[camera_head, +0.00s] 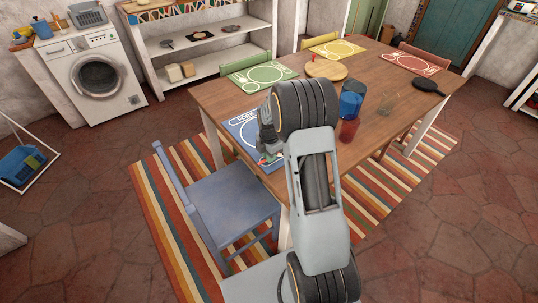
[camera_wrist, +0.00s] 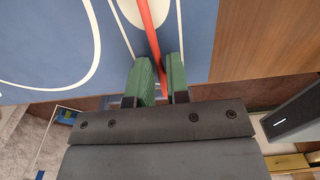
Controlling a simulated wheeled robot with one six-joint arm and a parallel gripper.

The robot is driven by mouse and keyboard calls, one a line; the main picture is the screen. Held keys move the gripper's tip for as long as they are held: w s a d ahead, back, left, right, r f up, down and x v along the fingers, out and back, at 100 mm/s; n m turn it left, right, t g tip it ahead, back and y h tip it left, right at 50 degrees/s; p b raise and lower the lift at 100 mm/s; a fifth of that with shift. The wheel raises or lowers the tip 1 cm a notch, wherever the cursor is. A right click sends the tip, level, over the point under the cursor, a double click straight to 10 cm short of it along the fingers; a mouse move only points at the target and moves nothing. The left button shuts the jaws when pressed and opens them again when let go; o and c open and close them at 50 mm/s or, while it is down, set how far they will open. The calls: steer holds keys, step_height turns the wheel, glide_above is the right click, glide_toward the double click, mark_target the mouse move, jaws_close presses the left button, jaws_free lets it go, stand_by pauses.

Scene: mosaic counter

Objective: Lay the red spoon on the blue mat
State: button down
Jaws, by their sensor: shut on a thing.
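The blue mat (camera_head: 233,127) with white printed outlines lies at the near left edge of the wooden table. It fills the upper left of the wrist view (camera_wrist: 35,30). My gripper (camera_wrist: 160,72) has green fingers and is shut on the red spoon (camera_wrist: 151,35). The spoon's thin red handle passes between the fingers and runs over the mat's right part, near its edge. I cannot tell whether the spoon touches the mat. The spoon's far end is out of the wrist view. In the head view my arm hides much of the mat and most of the spoon.
The wooden table (camera_head: 215,95) also bears a green mat (camera_head: 238,80), a yellow mat (camera_head: 345,46), a red mat (camera_head: 425,58), a round board (camera_head: 326,69), a blue cup (camera_head: 351,100), a red glass (camera_head: 349,130) and a black pan (camera_head: 428,86). A blue chair (camera_head: 233,197) stands at the near side.

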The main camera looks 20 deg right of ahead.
steer(key=shift+f, duration=0.2)
steer(key=c, duration=1.1)
jaws_free()
steer(key=shift+r, duration=0.1)
step_height(320, 180, up, 12)
steer(key=s+a+r+m+t, duration=0.1)
steer(key=s+a+r+m, duration=0.1)
steer(key=s+m, duration=0.4)
steer(key=s+a+r+m+t, duration=0.1)
steer(key=s+a+r+m, duration=0.1)
steer(key=s+a+m, duration=0.3)
steer(key=s+a+r+m+t, duration=0.1)
steer(key=s+a+r+m, duration=0.1)
steer(key=s+m, duration=0.7)
steer(key=shift+s+a+r, duration=0.2)
steer(key=shift+s+a, duration=0.1)
steer(key=shift+a, duration=0.5)
